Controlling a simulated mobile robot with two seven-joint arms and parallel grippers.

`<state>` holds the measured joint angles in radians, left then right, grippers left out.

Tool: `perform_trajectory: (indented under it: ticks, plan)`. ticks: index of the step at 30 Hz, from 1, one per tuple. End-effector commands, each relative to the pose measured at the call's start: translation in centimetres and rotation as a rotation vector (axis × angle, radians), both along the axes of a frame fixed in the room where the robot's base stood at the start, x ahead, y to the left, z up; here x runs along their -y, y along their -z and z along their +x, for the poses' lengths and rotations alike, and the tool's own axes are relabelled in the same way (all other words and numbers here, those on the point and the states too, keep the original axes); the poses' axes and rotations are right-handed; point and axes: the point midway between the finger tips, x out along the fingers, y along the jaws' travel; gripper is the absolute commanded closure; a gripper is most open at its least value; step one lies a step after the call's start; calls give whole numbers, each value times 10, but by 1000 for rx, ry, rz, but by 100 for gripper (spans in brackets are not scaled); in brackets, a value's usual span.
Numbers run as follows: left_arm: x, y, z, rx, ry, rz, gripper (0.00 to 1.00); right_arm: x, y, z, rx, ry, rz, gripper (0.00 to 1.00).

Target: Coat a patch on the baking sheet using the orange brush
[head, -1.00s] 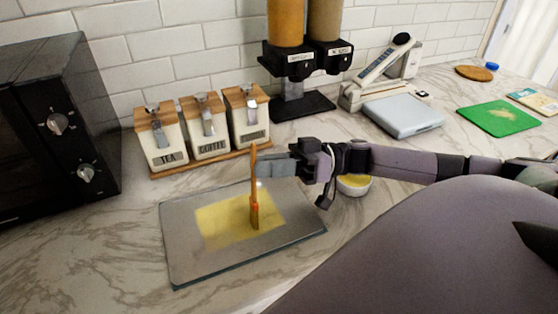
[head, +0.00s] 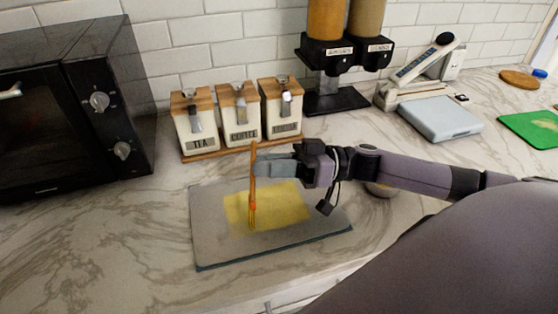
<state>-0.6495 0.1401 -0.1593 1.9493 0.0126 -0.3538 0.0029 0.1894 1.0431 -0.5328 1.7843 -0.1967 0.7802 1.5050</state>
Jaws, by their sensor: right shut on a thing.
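The orange brush (head: 252,196) is upright, bristles down, over the baking sheet. My right gripper (head: 258,168) is shut on its handle, its arm coming in from the right. The grey baking sheet (head: 215,247) lies flat on the marble counter. A yellow coated patch (head: 285,207) covers its middle. The bristles are at the left part of this patch, near its front edge; I cannot tell whether they touch. A small bowl (head: 379,190) is mostly hidden behind my right arm. My left gripper is out of view.
Tea and coffee canisters (head: 240,118) stand on a wooden tray behind the sheet. A black microwave (head: 70,110) is at left, a dispenser (head: 330,62) behind. A scale (head: 440,117) and green board (head: 535,128) are at right. The counter left of the sheet is clear.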

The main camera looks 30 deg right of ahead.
Motion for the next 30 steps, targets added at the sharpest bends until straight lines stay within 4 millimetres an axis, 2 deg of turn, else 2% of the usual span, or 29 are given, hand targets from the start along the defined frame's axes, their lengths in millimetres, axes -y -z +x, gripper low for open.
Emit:
perform_trajectory:
  ticks: [3,11,21,30]
  plan:
    - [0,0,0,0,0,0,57,-10,0,3,1,-1,1,100]
    - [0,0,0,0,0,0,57,-18,1,5,0,0,-1,100]
    - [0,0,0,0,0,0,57,-44,0,12,0,-1,-1,100]
    - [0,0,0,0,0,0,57,-45,0,13,0,1,-2,100]
